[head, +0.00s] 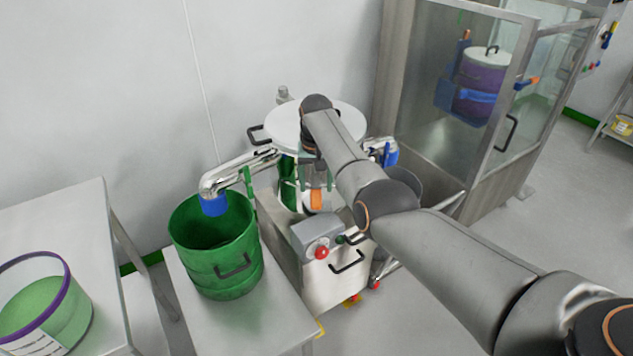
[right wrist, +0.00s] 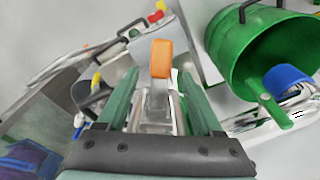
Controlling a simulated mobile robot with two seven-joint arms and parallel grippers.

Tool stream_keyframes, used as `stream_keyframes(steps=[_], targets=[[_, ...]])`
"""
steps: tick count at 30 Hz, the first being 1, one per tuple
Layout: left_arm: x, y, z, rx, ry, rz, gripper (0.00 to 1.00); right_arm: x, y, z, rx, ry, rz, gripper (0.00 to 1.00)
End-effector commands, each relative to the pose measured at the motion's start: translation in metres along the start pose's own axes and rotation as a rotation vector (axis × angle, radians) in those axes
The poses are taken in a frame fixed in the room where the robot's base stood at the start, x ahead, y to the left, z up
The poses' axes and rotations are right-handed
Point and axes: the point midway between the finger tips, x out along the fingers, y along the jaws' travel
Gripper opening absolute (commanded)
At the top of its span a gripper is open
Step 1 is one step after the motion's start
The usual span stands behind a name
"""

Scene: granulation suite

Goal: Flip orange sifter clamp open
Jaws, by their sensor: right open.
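The orange sifter clamp (head: 316,198) shows on the front of the sifter, under its round white lid (head: 347,117). In the right wrist view the clamp's orange handle (right wrist: 161,58) sits on a metal lever, just past and between the fingertips. My right gripper (head: 315,184) points down at the sifter's front, its two green fingers apart on either side of the clamp; it also shows in the right wrist view (right wrist: 158,77). No finger visibly presses on the handle. My arm hides part of the sifter. My left gripper is not in view.
A green bucket (head: 215,270) stands on a table left of the sifter, under a blue-tipped metal spout (head: 214,205). A grey control box with a red button (head: 321,252) sits just below the clamp. A glass-doored cabinet (head: 445,90) stands behind on the right.

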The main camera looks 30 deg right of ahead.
Motion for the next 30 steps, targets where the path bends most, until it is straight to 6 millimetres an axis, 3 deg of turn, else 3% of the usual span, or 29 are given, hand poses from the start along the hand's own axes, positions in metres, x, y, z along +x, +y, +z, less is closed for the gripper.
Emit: stream_keyframes(steps=[5, 18, 24, 30], targets=[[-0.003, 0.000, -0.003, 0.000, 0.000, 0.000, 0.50, -0.014, -0.001, 0.000, 0.000, 0.001, -0.001, 0.68], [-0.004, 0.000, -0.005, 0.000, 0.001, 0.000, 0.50, -0.103, 0.000, -0.001, 0.000, 0.006, -0.002, 0.68], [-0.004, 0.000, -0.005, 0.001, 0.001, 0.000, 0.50, -0.123, 0.000, -0.001, 0.000, 0.004, 0.000, 0.68], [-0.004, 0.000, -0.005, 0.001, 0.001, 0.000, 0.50, -0.126, 0.000, -0.001, 0.000, 0.003, 0.000, 0.68]])
